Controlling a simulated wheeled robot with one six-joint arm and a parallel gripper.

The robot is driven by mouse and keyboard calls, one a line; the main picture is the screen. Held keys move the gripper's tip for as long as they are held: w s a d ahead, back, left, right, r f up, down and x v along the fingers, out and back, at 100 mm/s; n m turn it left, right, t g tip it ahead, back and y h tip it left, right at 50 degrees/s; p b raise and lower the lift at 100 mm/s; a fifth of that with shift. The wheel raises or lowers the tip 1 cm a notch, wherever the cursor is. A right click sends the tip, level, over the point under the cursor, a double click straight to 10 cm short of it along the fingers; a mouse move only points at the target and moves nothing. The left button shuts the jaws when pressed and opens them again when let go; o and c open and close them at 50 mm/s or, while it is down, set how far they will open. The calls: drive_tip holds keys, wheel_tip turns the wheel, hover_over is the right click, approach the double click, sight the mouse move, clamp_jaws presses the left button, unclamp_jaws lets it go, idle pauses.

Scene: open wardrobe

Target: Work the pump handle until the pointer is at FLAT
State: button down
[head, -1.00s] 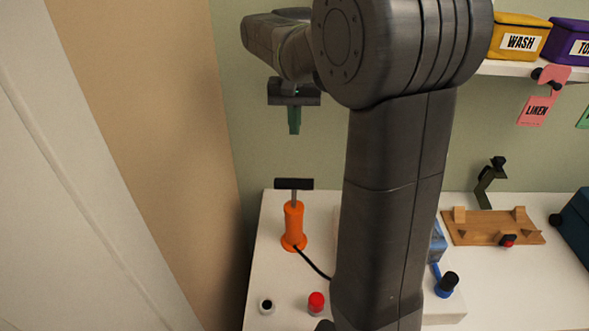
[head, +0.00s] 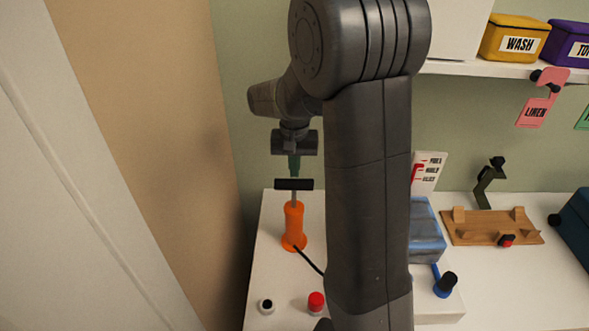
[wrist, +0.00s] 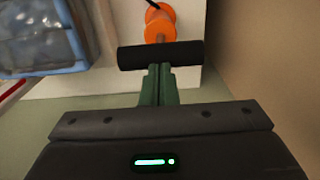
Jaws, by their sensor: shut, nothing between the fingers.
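An orange pump (head: 294,226) with a black T-shaped handle (head: 294,184) stands upright at the left of the white surface. The handle is raised, with a short length of grey rod showing. My gripper (head: 294,172) points down just above the handle, fingers shut and empty. In the wrist view the green fingertips (wrist: 160,72) reach the middle of the black handle (wrist: 160,55), with the orange pump (wrist: 159,25) beyond it; whether they touch cannot be told. A white card with a red mark and black text (head: 428,173) stands behind my arm, partly hidden. No pointer can be made out.
A clear blue-edged bag or box (head: 426,232) is partly behind my arm; it also shows in the wrist view (wrist: 40,38). A red knob (head: 316,301), a black-topped white piece (head: 266,305) and a blue valve (head: 445,285) are in front. A wall stands close left.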

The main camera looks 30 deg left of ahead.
sight(294, 188)
drive_tip(key=shift+f, duration=0.6)
wheel_tip(294, 188, down, 7)
drive_tip(key=b, duration=0.4)
drive_tip(key=shift+r, duration=0.1)
drive_tip(key=shift+s+d, duration=0.1)
drive_tip(key=shift+s, duration=0.05)
drive_tip(key=shift+f, duration=0.2)
drive_tip(key=shift+r, duration=0.45)
wheel_tip(294, 188, up, 14)
drive_tip(key=shift+f, duration=0.2)
idle(0.8)
